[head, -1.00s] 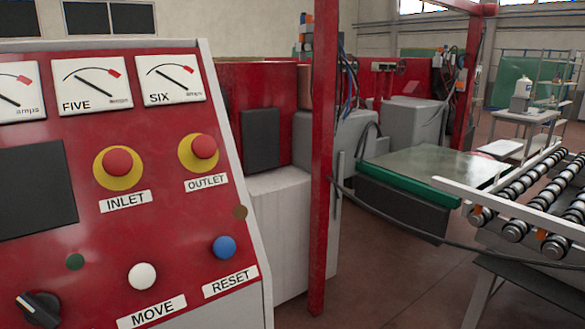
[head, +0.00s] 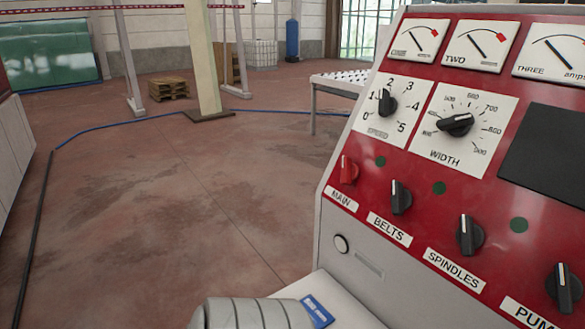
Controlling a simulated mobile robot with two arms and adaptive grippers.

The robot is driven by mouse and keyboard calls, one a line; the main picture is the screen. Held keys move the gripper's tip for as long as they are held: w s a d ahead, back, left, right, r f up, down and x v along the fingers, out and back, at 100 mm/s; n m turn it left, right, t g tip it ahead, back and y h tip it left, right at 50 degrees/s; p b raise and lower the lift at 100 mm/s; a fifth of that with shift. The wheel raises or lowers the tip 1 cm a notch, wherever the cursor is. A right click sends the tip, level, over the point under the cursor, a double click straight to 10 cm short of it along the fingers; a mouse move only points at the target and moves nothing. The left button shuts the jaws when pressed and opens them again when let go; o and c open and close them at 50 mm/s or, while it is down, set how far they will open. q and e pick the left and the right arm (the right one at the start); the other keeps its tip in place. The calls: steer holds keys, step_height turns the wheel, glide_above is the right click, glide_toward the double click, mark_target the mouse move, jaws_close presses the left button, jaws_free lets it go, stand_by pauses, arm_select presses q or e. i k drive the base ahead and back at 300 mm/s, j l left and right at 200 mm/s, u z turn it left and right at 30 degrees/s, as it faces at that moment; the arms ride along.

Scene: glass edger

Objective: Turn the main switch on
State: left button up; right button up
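The main switch is a red rotary knob (head: 348,170) above the "MAIN" label, at the lower left of the red control panel (head: 405,165) in the head view. Its handle stands roughly upright. No gripper touches it or is close to it in the picture. Neither my left nor my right gripper is in view.
Black knobs for belts (head: 400,197), spindles (head: 469,235), speed (head: 387,103) and width (head: 456,125) sit near the main switch. A grey ribbed cylindrical part (head: 250,314) shows at the bottom edge. Open floor (head: 180,210) lies left of the panel.

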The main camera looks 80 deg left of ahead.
mark_target(350, 172)
steer(key=u, duration=1.9)
